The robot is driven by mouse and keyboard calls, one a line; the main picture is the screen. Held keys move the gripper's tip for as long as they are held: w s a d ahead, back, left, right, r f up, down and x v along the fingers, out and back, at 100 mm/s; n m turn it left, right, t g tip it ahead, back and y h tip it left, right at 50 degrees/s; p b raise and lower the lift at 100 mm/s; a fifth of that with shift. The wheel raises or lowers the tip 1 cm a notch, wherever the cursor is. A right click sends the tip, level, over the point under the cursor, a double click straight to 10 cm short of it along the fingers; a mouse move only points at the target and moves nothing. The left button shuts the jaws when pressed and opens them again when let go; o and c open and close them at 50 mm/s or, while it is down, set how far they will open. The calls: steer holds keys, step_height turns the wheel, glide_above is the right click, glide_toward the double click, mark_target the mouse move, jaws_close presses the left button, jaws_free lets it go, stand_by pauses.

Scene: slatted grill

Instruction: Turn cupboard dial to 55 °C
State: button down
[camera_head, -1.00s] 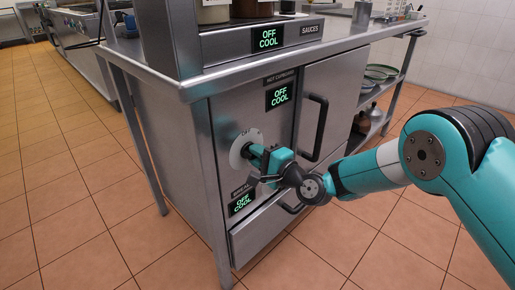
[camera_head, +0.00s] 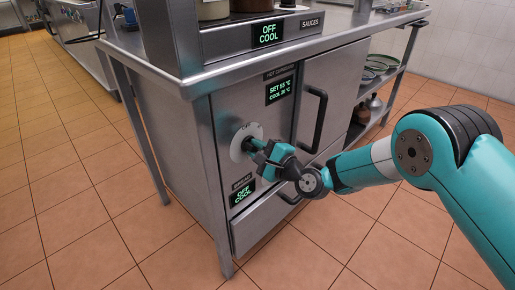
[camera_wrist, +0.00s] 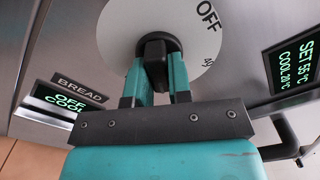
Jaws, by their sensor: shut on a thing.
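The cupboard dial is a round white plate (camera_head: 240,139) with a dark knob at its centre, on the steel front of the hot cupboard. In the wrist view the black knob (camera_wrist: 155,60) sits between the two teal fingers of my gripper (camera_wrist: 157,72), which is shut on it. The word OFF shows on the plate (camera_wrist: 190,40). The hot cupboard display (camera_head: 279,91) reads SET 55 °C, COOL 20 °C; it also shows in the wrist view (camera_wrist: 292,68).
The bread display (camera_head: 242,192) below reads OFF COOL, and the sauces display (camera_head: 268,34) on top reads OFF COOL. A black door handle (camera_head: 314,120) stands to the right of the dial. A drawer (camera_head: 262,222) lies below. Tiled floor is clear at the front.

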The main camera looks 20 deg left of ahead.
steer(key=shift+f, duration=0.1)
steer(key=c, duration=1)
jaws_free()
steer(key=shift+c, duration=0.2)
steer(key=shift+d, duration=0.1)
steer(key=b+v, duration=1.1)
steer(key=v, duration=0.6)
steer(key=shift+b, duration=0.4)
steer(key=shift+s+d, duration=0.15)
